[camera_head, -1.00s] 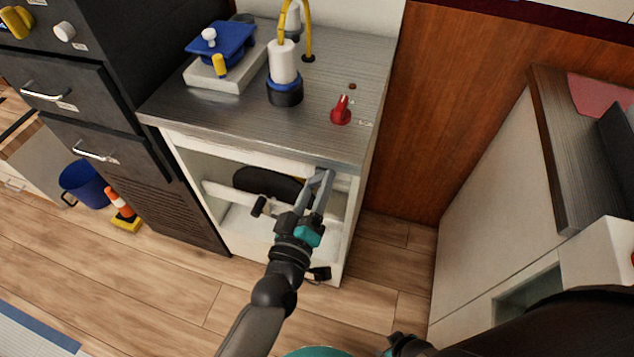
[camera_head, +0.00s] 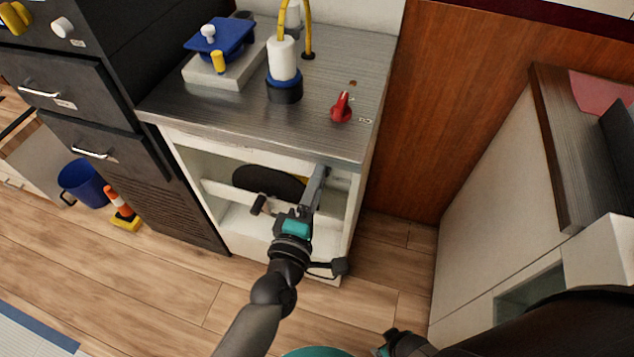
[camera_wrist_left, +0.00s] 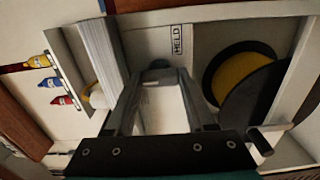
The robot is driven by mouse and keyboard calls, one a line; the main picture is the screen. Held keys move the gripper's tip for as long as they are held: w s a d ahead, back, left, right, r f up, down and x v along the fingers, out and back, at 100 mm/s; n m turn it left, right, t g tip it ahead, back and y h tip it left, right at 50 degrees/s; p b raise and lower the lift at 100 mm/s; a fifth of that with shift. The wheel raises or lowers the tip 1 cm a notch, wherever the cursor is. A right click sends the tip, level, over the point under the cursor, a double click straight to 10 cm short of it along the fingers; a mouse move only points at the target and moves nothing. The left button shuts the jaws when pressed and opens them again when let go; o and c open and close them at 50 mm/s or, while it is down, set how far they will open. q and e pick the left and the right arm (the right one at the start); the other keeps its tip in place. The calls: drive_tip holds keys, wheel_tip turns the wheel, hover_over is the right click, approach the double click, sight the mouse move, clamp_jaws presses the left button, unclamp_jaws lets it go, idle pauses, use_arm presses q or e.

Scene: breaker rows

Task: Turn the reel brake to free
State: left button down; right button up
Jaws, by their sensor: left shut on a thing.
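My left gripper (camera_head: 315,185) reaches into the open bay under the metal counter, at the bay's right side. In the left wrist view its two fingers (camera_wrist_left: 158,85) are shut on a small dark rounded part (camera_wrist_left: 158,72), seemingly the reel brake's knob, mostly hidden between the fingertips. A label reading HELD (camera_wrist_left: 177,39) is on the panel just beyond the fingers. A reel (camera_wrist_left: 243,82) with a yellow core and black flange is right of them; its dark disc (camera_head: 268,181) shows in the head view. Part of my right gripper (camera_head: 400,345) shows at the bottom edge, its fingers not visible.
A dark crank handle (camera_head: 260,204) sticks out of the bay left of my gripper. A blue bucket (camera_head: 84,184) is on the floor.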

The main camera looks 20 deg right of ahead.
drive_tip(key=shift+w, duration=0.25)
idle(0.3)
use_arm(q)
drive_tip(key=shift+c, duration=1.2)
unclamp_jaws()
use_arm(e)
drive_tip(key=shift+d, duration=0.1)
drive_tip(key=shift+r, duration=0.1)
